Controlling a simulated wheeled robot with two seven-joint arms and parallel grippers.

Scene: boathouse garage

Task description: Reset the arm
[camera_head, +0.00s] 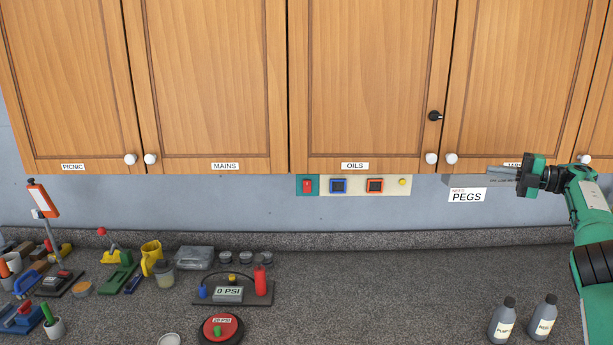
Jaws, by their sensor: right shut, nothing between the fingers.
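My right arm, green with black joints, comes in from the right edge in the head view. Its gripper (503,175) points left, just under the cupboard doors at the right. Its fingers are together with nothing between them. My left gripper is not in this view.
Wooden cupboards (210,80) span the top. A switch panel (354,186) is on the wall. The counter's middle right is clear.

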